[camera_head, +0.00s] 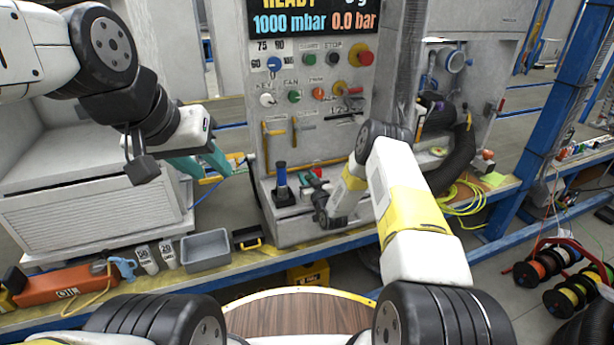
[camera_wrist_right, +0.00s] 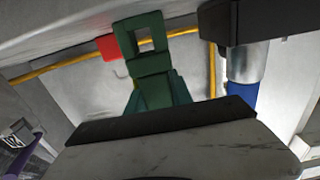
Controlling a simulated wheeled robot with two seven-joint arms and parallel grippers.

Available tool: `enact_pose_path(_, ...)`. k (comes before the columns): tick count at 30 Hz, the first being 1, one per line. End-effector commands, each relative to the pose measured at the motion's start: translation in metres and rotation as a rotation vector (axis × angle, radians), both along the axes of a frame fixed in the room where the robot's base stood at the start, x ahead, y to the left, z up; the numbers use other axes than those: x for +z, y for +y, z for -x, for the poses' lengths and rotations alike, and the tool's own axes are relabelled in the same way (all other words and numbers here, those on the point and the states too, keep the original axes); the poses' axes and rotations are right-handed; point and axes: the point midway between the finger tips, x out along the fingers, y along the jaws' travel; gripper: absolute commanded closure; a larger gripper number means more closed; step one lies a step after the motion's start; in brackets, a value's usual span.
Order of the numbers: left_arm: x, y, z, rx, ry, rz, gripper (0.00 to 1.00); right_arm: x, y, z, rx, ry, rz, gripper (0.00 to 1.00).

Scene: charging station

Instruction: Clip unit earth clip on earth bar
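My left gripper (camera_head: 212,165) has teal fingers and is left of the control panel. A yellow-orange piece (camera_head: 236,160) shows at its fingertips, with a blue cable hanging below. It may be the earth clip; I cannot tell whether the fingers grip it. My right gripper (camera_head: 314,184) is low in front of the panel. A yellow bar (camera_head: 300,164) runs along the panel's base, behind those fingers in the wrist view (camera_wrist_right: 70,62). I cannot tell whether it is the earth bar.
A blue-handled part on a black block (camera_head: 283,190) stands beside the right gripper. A red piece (camera_wrist_right: 108,47) is behind its fingers. A grey bin (camera_head: 205,250) and a black case (camera_head: 248,238) are on the bench. A coiled yellow hose (camera_head: 462,198) lies at right.

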Motion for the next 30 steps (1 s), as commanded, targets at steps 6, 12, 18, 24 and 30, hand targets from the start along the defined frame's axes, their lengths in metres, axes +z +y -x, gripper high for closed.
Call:
enact_pose_path(6,0.000,0.000,0.000,0.000,0.000,0.000,0.64,0.000,0.000,0.000,0.000,-0.001,0.000,1.00)
enact_pose_path(12,0.000,0.000,0.000,0.000,0.000,0.000,0.64,0.001,0.000,0.000,0.000,-0.001,0.000,1.00)
enact_pose_path(18,0.000,0.000,0.000,0.000,0.000,0.000,0.64,0.013,0.000,-0.001,0.000,-0.003,0.000,1.00)
enact_pose_path(24,0.000,0.000,0.000,0.000,0.000,0.000,0.64,0.040,0.000,0.000,0.001,-0.004,0.000,1.00)
enact_pose_path(30,0.000,0.000,0.000,0.000,0.000,0.000,0.64,0.039,0.002,0.047,0.001,0.005,-0.002,1.00)
